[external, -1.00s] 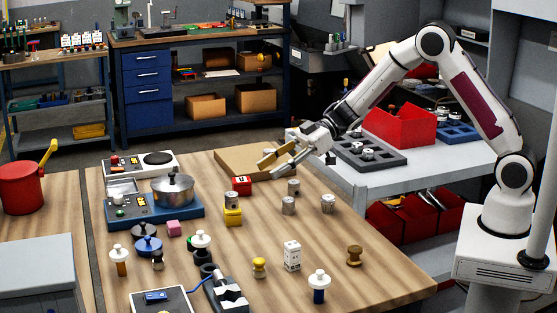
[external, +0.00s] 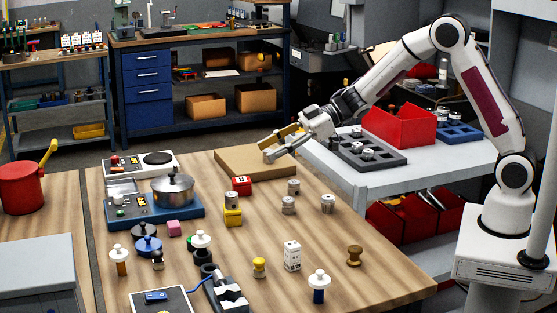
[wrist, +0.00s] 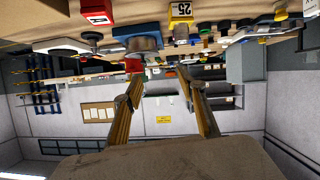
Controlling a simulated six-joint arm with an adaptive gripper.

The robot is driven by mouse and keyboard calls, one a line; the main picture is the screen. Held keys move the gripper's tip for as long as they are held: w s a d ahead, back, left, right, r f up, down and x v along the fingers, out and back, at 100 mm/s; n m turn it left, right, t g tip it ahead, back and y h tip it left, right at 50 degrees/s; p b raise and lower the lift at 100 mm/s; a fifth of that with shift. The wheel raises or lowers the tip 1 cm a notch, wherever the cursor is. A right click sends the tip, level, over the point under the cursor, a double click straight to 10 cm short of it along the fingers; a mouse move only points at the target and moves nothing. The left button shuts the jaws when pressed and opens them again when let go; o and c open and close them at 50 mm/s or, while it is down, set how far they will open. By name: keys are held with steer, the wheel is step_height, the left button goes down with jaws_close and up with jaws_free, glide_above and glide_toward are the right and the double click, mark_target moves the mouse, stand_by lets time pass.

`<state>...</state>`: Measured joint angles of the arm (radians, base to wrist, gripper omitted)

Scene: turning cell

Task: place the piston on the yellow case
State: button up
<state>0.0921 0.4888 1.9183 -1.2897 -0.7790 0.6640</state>
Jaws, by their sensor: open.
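The yellow case (external: 232,217) stands on the wooden table, left of the middle in the external view. A silver piston (external: 231,201) sits upright on top of it. The yellow case (wrist: 181,11) also shows at the top of the wrist view, which is upside down. My gripper (external: 267,150) is open and empty, raised above the far part of the table, behind and to the right of the yellow case and apart from it. Its two fingers (wrist: 156,68) are spread in the wrist view with nothing held between them.
Other silver cylinders (external: 327,203) stand to the right of the yellow case. A red case (external: 241,185) is just behind it and a pink cube (external: 174,228) to its left. A cardboard tray (external: 250,167) lies under my gripper. A pot (external: 173,188) stands at the left.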

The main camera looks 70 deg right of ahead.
steer(key=s+d+r+m+t+h, duration=0.35)
steer(key=d+r+h, duration=0.25)
steer(key=d+r, duration=0.3)
steer(key=s+d+r+m+g+h, duration=0.1)
steer(key=s+d+r+m+h, duration=0.15)
steer(key=s, duration=0.25)
steer(key=s+d+r+m+g+h, duration=0.1)
steer(key=s+d+h, duration=0.1)
steer(key=s+d, duration=0.2)
steer(key=s+a+f+m+g, duration=0.1)
steer(key=s+f+g, duration=0.2)
steer(key=s, duration=1.2)
steer(key=s+a+f+m+g+y, duration=0.1)
steer(key=s+a+f+g, duration=0.1)
steer(key=s, duration=1.3)
steer(key=shift+s+a+f+m+g, duration=0.25)
steer(key=shift+f+m+g, duration=0.2)
steer(key=shift+f, duration=0.45)
